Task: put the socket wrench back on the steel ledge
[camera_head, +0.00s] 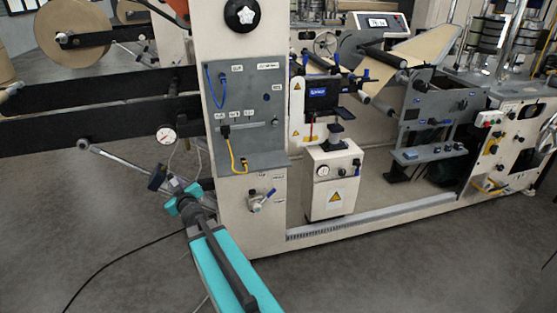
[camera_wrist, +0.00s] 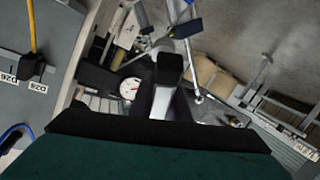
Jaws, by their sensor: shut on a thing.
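My gripper (camera_head: 176,188) is at the end of the teal arm, low and left of the cream machine column, above the floor. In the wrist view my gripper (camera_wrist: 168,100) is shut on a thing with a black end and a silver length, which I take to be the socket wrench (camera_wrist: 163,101). Its far end and any socket are hard to make out. The grey panel (camera_head: 262,140) on the column has a projecting lower lip, perhaps the steel ledge; my gripper is below and left of it, apart from it. The panel also shows at left in the wrist view (camera_wrist: 40,55).
A silver rod (camera_head: 115,162) slants from under the black beam (camera_head: 90,133) towards my gripper. A pressure gauge (camera_head: 166,134) hangs just above. Blue and yellow cables hang on the panel. A valve (camera_head: 262,199) juts from the column. Open floor lies at lower left.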

